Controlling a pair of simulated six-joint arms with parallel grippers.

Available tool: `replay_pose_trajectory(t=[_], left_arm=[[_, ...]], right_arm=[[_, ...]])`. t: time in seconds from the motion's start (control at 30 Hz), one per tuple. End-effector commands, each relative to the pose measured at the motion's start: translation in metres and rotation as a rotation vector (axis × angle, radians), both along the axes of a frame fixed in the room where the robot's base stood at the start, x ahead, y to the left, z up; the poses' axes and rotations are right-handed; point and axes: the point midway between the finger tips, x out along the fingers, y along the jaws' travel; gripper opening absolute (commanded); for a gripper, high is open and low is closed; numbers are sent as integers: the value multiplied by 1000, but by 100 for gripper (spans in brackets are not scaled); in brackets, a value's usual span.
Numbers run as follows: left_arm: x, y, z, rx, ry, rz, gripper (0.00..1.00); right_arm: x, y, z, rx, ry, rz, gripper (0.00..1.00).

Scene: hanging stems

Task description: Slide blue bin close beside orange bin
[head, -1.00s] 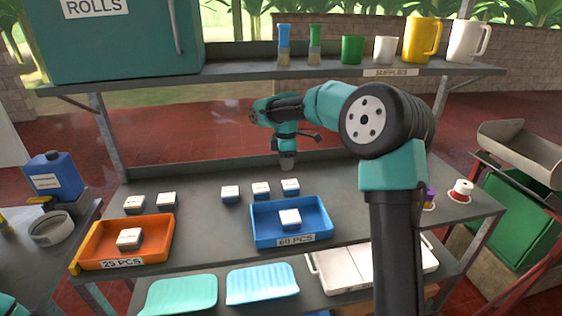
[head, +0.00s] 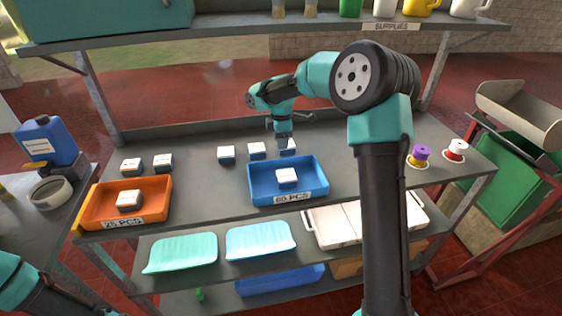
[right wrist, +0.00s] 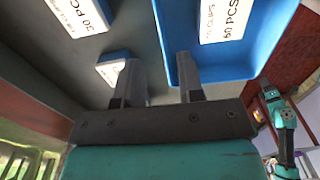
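The blue bin (head: 259,189) sits on the table with one white-topped box (head: 287,177) in it. The orange bin (head: 97,208) stands well to its left, with bare table between, and also holds a box (head: 130,200). My right gripper (head: 284,143) points down at the blue bin's back edge. In the right wrist view my right gripper (right wrist: 158,62) is open and empty, one finger over the blue bin (right wrist: 172,38) and the other outside its wall. Whether the fingertips reach below the rim is unclear. Of my left arm only links show at bottom left.
Several white-topped boxes stand behind the bins, including one (head: 257,150) close to the right gripper. Purple (head: 420,154) and red-white (head: 456,150) spools stand at the right. A shelf (head: 320,27) spans above. The table between the bins (head: 208,190) is clear.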

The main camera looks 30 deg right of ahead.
Motion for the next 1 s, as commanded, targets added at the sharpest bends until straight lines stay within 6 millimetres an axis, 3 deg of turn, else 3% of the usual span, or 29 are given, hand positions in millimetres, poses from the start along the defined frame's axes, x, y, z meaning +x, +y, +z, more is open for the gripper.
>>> replay_pose_trajectory(t=[0.53,0.7,1.0], left_arm=[[0,0,0,0,0,0,0],[0,0,0,0,0,0,0],[0,0,0,0,0,0,0]], right_arm=[[0,0,-82,1,1,1,35],[0,0,-93,1,0,1,35],[0,0,-95,1,-1,1,35]])
